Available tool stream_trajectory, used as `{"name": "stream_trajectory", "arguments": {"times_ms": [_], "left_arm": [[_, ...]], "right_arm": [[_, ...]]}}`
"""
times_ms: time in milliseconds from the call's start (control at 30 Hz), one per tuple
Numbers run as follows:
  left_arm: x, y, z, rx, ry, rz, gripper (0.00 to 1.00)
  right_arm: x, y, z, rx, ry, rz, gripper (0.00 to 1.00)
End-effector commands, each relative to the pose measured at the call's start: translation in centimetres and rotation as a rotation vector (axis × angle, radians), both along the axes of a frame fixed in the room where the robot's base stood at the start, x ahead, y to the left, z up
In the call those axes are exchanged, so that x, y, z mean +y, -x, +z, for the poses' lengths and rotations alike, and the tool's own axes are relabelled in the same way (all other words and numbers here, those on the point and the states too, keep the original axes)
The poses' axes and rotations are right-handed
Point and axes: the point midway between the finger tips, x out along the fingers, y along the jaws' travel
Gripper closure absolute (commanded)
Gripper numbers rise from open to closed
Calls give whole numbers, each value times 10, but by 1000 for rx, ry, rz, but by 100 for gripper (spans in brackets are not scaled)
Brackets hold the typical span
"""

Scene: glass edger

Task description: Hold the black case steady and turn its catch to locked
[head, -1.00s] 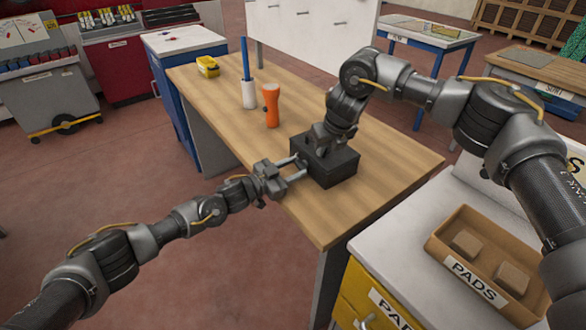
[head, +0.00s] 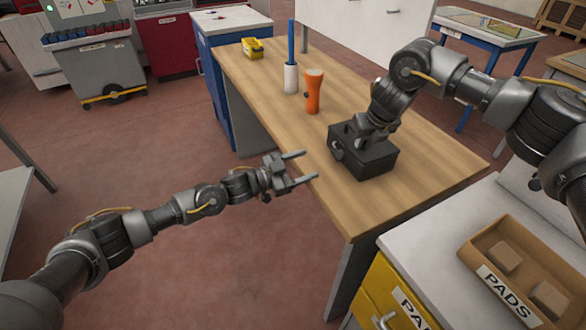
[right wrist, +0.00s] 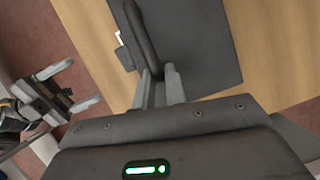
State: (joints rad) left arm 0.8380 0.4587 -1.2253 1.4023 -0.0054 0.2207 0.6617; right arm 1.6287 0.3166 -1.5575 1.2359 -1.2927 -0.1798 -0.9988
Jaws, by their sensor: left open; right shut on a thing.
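The black case (head: 372,163) sits on the wooden bench near its front edge. My right gripper (head: 363,141) is over it and shut on the case's handle (right wrist: 146,38), which stands up from the lid in the right wrist view. The catch (head: 338,150) is a small dark knob on the case's left-facing side. It also shows in the right wrist view (right wrist: 124,57), with a white mark beside it; I cannot tell its setting. My left gripper (head: 300,168) is open and empty, apart from the case, with its fingers pointing toward the catch side.
An orange torch (head: 313,92), a white holder with a blue stick (head: 291,78) and a yellow box (head: 252,48) stand further back on the bench (head: 440,160). A PADS tray (head: 480,270) is on the white-topped cabinet at right. The floor left of the bench is open.

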Motion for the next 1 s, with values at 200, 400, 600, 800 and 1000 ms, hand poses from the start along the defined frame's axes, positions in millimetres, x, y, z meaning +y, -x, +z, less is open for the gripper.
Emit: {"name": "stream_trajectory", "arguments": {"times_ms": [200, 400, 600, 800, 1000], "left_arm": [[26, 15, 0, 0, 0, -1, 38], [32, 19, 0, 0, 1, -1, 38], [32, 19, 0, 0, 1, -1, 38], [30, 6, 29, -51, 3, -3, 38], [-6, -8, 117, -212, -36, -90, 38]], "right_arm": [[0, 1, -1, 3, 0, 0, 100], [0, 1, -1, 3, 0, 0, 100], [0, 1, -1, 3, 0, 0, 100], [0, 1, -1, 3, 0, 0, 100], [1, 1, -1, 3, -1, 1, 100]]}}
